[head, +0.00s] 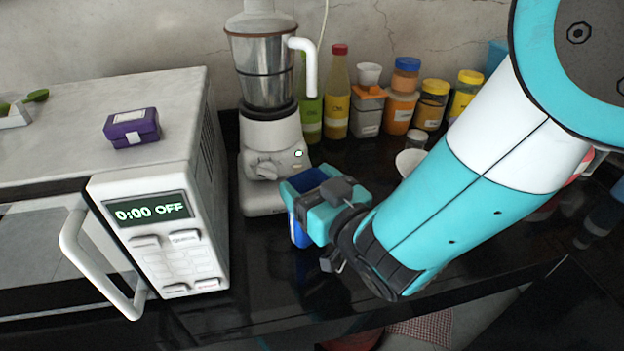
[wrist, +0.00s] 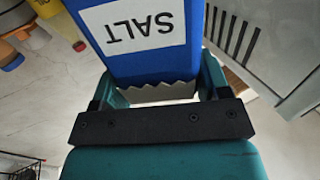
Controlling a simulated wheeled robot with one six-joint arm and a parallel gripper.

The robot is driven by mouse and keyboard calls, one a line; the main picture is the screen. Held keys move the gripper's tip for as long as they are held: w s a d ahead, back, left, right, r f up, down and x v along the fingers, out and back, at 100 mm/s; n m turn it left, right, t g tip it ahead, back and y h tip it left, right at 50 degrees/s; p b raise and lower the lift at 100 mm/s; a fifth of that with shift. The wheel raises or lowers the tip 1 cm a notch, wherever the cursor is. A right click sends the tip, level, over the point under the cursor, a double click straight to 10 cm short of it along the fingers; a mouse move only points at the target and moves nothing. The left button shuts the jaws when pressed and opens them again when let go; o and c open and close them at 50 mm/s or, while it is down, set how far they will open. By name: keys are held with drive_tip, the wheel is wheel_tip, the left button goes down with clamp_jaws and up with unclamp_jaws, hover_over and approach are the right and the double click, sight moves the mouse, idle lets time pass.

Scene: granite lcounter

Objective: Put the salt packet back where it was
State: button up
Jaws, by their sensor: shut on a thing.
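The salt packet is blue with a white label reading SALT and a jagged edge. It fills the top middle of the wrist view (wrist: 140,65), where the label appears upside down. In the head view its blue side (head: 299,232) shows below and left of my gripper. My gripper (head: 312,200) is shut on the packet, with a finger on each side of it in the wrist view (wrist: 155,85). It holds the packet in front of the mixer, right of the microwave. Whether the packet's lower end touches the counter I cannot tell.
A white microwave (head: 160,225) with a purple box (head: 132,128) on top stands left. A mixer grinder (head: 268,120) stands behind my gripper. Several jars and bottles, including a yellow-green bottle (head: 336,95), line the wall. Dark counter (head: 262,265) is clear in front.

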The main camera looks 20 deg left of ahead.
drive_tip(key=shift+f+b, duration=0.55)
drive_tip(key=o, duration=1.4)
drive_tip(key=shift+o, duration=0.2)
drive_tip(key=shift+s, duration=0.1)
